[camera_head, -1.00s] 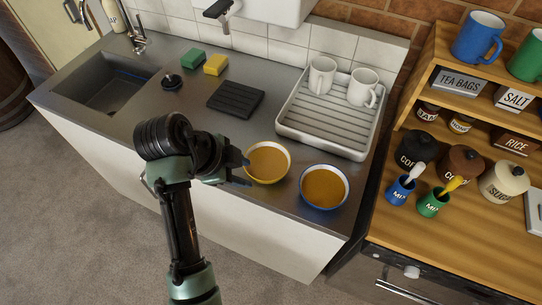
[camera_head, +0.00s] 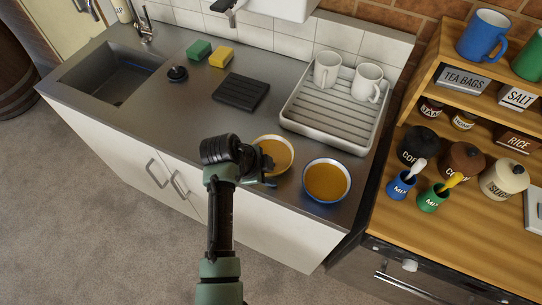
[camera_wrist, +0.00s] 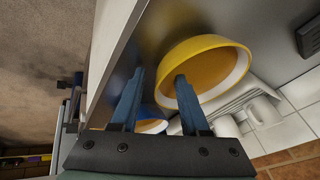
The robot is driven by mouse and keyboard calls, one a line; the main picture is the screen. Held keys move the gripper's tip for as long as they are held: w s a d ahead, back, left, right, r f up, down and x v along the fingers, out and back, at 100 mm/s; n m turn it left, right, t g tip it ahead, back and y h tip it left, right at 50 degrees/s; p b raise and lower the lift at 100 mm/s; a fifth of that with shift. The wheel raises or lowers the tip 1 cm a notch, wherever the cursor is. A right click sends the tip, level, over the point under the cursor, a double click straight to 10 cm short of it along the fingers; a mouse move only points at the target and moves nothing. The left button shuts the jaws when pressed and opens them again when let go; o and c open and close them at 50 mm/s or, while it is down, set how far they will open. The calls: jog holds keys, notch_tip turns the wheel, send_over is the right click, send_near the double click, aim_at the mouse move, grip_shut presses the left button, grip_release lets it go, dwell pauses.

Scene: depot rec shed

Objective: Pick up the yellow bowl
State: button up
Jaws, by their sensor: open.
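The yellow bowl (camera_head: 281,150) stands upright on the steel counter, its near left part hidden by my gripper. In the wrist view the yellow bowl (camera_wrist: 225,62) shows large, with a yellow outside and a pale inner rim. My gripper (camera_head: 270,172) is at the bowl's near side, low over the counter's front edge. In the wrist view my gripper (camera_wrist: 160,76) is open and empty. One finger overlaps the bowl in the picture and the other lies to its left. I cannot tell whether either touches it.
A blue bowl (camera_head: 326,181) stands close to the right of the yellow one. A white drying rack (camera_head: 334,124) with two white mugs is behind them.

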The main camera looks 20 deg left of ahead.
grip_shut()
jog(key=shift+s, duration=0.1)
dwell(1.2)
jog(key=shift+r, duration=0.1)
